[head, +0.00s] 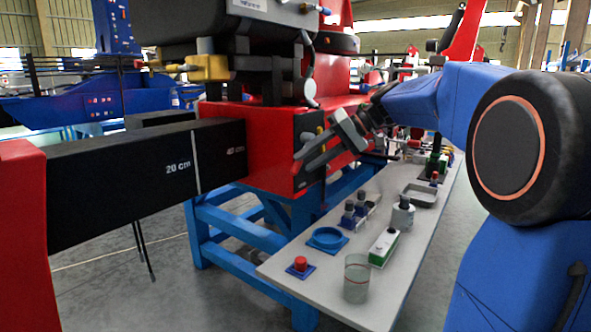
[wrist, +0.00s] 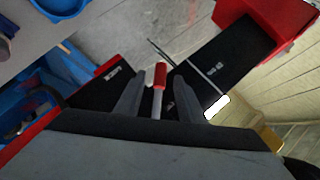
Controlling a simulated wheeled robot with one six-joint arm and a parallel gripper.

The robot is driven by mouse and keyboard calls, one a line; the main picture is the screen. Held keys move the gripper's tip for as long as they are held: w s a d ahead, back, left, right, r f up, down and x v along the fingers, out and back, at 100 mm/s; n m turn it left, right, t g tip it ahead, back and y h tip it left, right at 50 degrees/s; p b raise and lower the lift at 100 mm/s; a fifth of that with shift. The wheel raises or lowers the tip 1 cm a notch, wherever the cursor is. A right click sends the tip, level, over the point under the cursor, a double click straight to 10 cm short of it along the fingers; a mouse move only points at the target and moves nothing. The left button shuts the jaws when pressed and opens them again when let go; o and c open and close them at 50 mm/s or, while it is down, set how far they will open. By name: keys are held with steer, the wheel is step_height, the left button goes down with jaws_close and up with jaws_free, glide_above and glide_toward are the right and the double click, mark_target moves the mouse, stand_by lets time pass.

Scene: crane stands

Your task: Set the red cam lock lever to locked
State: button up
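The cam lock lever, a red grip (wrist: 160,74) on a pale grey shaft, shows in the wrist view between my two fingers. It stands on or in front of a black part of the machine; its foot is hidden behind my gripper. My gripper (wrist: 161,84) is open, with a gap on each side of the lever; I cannot tell whether the fingertips reach past it. In the head view my gripper (head: 303,161) is at the black end face of the red machine block (head: 285,184). I cannot make out the lever there.
A black beam (head: 110,190) marked 20 cm runs left from the red block. Below right is a grey bench (head: 335,268) with a red button (head: 300,263), a blue ring dish (head: 327,238), a glass beaker (head: 356,280) and several bottles. Blue legs hold up the machine.

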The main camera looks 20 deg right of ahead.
steer(key=v, duration=0.8)
steer(key=shift+d+r, duration=0.2)
steer(key=shift+d, duration=0.15)
steer(key=shift+s, duration=0.1)
steer(key=shift+c, duration=0.6)
steer(key=shift+a, duration=0.1)
steer(key=c, duration=0.6)
steer(key=shift+a+r+n, duration=0.1)
steer(key=shift+a+n, duration=0.25)
steer(key=shift+n, duration=0.25)
jaws_close()
steer(key=a+r+n+g+h, duration=0.2)
steer(key=a+r+n+h, duration=0.35)
steer(key=n, duration=0.55)
steer(key=a+r+n+g+h, duration=0.1)
steer(key=a+r+n+h, duration=0.4)
steer(key=n, duration=0.7)
glide_above(295, 168)
steer(key=s, duration=0.1)
step_height(295, 168, down, 13)
steer(key=shift+w+f+y, duration=0.3)
steer(key=shift+f+y, duration=0.1)
steer(key=shift+y, duration=0.05)
